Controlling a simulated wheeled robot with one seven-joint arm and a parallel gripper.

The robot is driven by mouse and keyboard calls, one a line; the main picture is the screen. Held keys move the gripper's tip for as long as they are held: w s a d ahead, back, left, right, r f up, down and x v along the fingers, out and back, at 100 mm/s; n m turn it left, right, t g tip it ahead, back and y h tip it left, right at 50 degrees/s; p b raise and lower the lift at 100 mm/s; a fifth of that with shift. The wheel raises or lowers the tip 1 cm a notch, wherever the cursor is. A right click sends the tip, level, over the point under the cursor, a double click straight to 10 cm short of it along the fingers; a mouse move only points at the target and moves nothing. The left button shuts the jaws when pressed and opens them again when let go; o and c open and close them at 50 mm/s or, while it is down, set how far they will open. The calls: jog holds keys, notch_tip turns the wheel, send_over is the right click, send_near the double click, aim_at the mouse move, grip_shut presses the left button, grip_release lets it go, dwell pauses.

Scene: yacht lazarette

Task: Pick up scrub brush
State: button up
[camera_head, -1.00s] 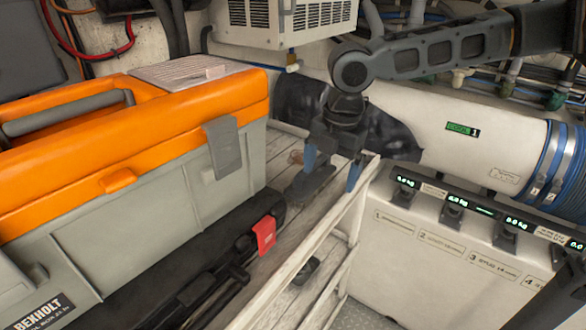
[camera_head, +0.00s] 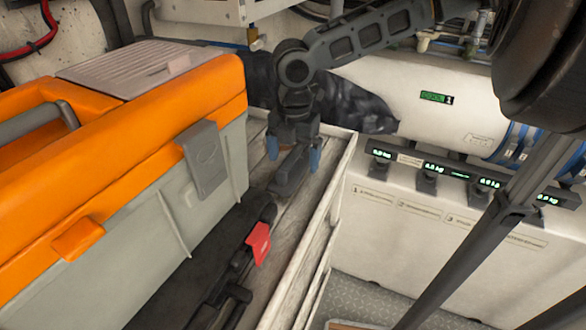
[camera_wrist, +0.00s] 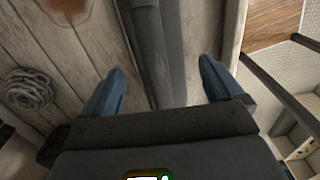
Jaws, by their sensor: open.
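My gripper (camera_head: 293,155) is open over the pale plank shelf, its blue fingertips apart and pointing down. A dark grey bar (camera_wrist: 162,45) runs between the fingers (camera_wrist: 160,85) in the wrist view, with a gap on each side. In the head view a dark grey piece (camera_head: 289,172) shows below and between the fingertips. I cannot tell whether this is the scrub brush's handle; no bristles show. A brown piece (camera_wrist: 66,8) is cut off at the top of the wrist view.
An orange-lidded grey toolbox (camera_head: 120,200) stands close left of the gripper. A black item with a red part (camera_head: 257,243) lies in front. A raised pale edge (camera_head: 322,215) bounds the shelf on the right. A grey coil (camera_wrist: 28,88) lies left in the wrist view.

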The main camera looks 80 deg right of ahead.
jog(key=shift+f, duration=1.05)
jog(key=c, duration=1.3)
notch_tip(320, 180, up, 10)
jog(key=shift+f, duration=0.1)
